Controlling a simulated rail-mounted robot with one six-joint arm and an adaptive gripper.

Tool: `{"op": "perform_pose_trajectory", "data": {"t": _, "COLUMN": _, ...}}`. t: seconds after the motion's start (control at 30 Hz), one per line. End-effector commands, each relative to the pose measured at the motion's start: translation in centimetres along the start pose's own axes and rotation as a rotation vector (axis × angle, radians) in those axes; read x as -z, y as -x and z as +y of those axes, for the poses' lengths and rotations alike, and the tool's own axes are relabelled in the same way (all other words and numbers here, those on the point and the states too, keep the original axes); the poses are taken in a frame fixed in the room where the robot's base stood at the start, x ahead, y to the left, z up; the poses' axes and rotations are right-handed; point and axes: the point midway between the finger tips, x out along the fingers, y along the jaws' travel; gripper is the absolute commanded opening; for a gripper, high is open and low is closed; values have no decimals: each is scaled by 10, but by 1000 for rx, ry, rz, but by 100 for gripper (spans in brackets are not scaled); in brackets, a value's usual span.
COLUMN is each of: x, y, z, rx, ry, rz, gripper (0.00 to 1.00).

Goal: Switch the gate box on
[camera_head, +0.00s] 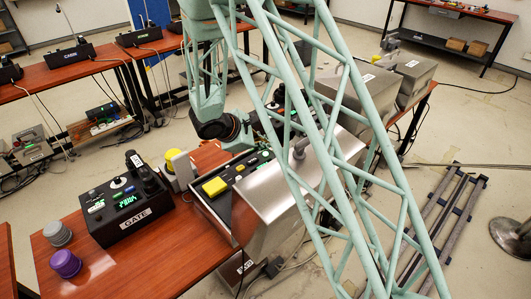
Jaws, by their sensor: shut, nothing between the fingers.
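The gate box (128,212) is a black box with a white GATE label on its front, standing on the red-brown table at the left. A green display (128,200) on its top is lit, with characters too small to read surely. A round knob (118,183) and other small controls sit on top; a dark upright part with a pale patch (135,160) stands at its back. I cannot tell any switch's position. My arm's pale green lattice links cross the middle, and a dark joint hangs right of the gate box, apart from it. My gripper cannot be made out.
A grey knob-shaped piece (57,233) and a purple one (66,263) stand left of the gate box. Bare tabletop (150,257) lies in front.

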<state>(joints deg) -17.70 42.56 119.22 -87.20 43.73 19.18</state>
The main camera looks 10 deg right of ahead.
Motion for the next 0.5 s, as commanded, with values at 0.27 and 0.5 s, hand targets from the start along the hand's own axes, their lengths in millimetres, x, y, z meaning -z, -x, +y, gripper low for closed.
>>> {"op": "perform_pose_trajectory", "data": {"t": 0.27, "x": -9, "y": 12, "z": 9, "rx": -1, "ry": 0, "rz": 0, "gripper": 0}}
{"op": "perform_pose_trajectory", "data": {"t": 0.5, "x": -16, "y": 23, "z": 17, "rx": -1, "ry": -1, "rz": 0, "gripper": 0}}
